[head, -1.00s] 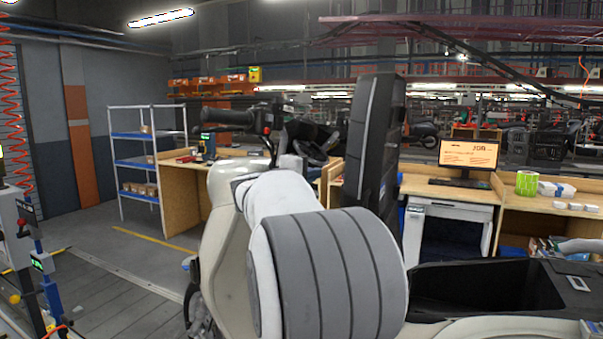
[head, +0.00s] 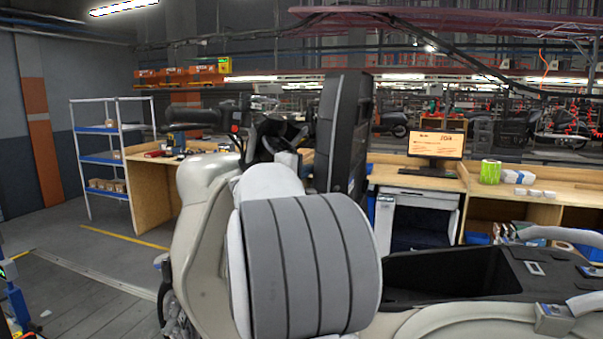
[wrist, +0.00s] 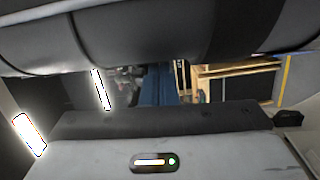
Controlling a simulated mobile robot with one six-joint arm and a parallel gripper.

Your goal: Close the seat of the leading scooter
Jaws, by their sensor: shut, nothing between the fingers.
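The scooter (head: 205,225) has a cream body and stands close in front of me in the head view. Its black seat (head: 350,125) is raised and stands upright. The open dark storage bay (head: 440,275) shows to the right of it. In the wrist view, a dark padded surface with seams, likely the seat (wrist: 130,35), fills the top. My gripper (wrist: 160,122) shows at the bottom of that view as a grey housing with a dark front edge. It is shut and empty, below and close to the padding. Whether they touch cannot be told. My arm hides the gripper in the head view.
A wooden workbench (head: 395,180) with a monitor (head: 436,147) and a green roll (head: 490,172) stands behind the scooter. A shelf rack (head: 105,160) stands at the left. Grey floor lies open at the lower left. A grab rail (head: 550,233) rises at the scooter's rear.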

